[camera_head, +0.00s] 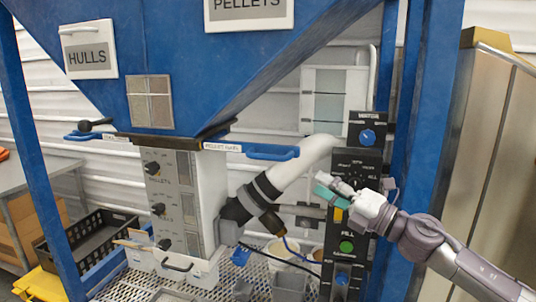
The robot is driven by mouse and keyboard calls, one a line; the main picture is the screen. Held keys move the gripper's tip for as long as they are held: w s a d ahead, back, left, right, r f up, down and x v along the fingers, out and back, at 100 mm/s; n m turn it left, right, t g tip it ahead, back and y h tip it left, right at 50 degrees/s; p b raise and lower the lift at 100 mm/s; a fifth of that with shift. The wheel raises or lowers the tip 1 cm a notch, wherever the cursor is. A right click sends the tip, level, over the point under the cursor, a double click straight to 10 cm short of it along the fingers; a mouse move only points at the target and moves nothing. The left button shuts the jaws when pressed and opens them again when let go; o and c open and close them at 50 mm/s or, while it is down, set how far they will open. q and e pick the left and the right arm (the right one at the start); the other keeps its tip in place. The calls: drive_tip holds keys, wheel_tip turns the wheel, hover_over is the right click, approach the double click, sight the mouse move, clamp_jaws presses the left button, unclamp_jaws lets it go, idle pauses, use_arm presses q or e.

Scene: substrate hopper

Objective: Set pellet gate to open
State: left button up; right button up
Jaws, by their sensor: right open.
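The pellet gate (272,152) shows as a blue loop handle sticking out to the right under the blue hopper (215,75). A white label strip reading like "PELLET GATE" (222,147) lies along its slide, just left of the handle. How far the gate plate is drawn out inside the hopper mouth is hidden. My right gripper (328,191) comes in from the right with teal fingertips. It is open and empty, below and to the right of the handle and apart from it, in front of the black control panel. My left gripper is not in view.
The control panel (347,247) with knobs and a green button stands at the right, beside a blue post (425,120). A white pipe (300,168) runs below the handle. Another blue handle (84,134) is at the left. Buckets (288,284) stand on the grating.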

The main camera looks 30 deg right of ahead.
wheel_tip(320, 180, up, 2)
drive_tip(key=a+n+y, duration=0.2)
drive_tip(key=b, duration=0.2)
approach(268, 157)
drive_tip(key=w, duration=0.2)
drive_tip(key=shift+w+a+r+g+p, duration=0.3)
drive_tip(key=shift+w+a+r+p, duration=0.15)
drive_tip(key=shift+w+r, duration=0.3)
drive_tip(key=shift+w, duration=0.45)
drive_tip(key=shift+w+r+p, duration=0.2)
drive_tip(key=shift+w+p, duration=0.05)
drive_tip(key=shift+p, duration=0.2)
drive_tip(key=shift+p+x, duration=1.05)
drive_tip(key=shift+x, duration=0.15)
drive_tip(key=shift+w+a+r+p, duration=0.15)
drive_tip(key=shift+w+a+p, duration=0.1)
drive_tip(key=shift+p, duration=0.25)
drive_tip(key=shift+w+a+p, duration=0.2)
drive_tip(key=shift+w+p, duration=0.35)
drive_tip(key=shift+w, duration=0.1)
drive_tip(key=shift+w+a, duration=0.2)
drive_tip(key=shift+w, duration=0.2)
drive_tip(key=shift+c, duration=0.3)
